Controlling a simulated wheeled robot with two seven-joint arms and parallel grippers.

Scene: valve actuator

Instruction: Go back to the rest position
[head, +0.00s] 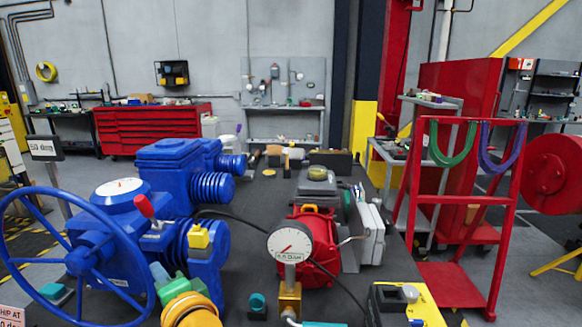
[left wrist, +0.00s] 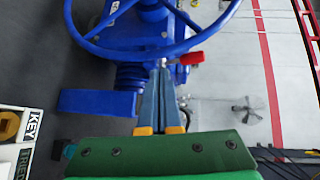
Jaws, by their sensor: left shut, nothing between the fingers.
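My left gripper (head: 158,272) is low in the head view, in front of the blue valve actuator (head: 172,165). Its green body and blue fingers also show in the left wrist view (left wrist: 161,66), with the fingers together and nothing between them. In the left wrist view the fingertips are near the actuator's red lever (left wrist: 192,58), just left of it in the picture; I cannot tell whether they touch. The red lever (head: 144,206) stands tilted in the head view. The blue handwheel (head: 85,262) is left of the gripper. My right gripper is not in view.
A yellow-edged box (head: 405,303) is at the front right. A red rack (head: 467,220) holds green and purple straps.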

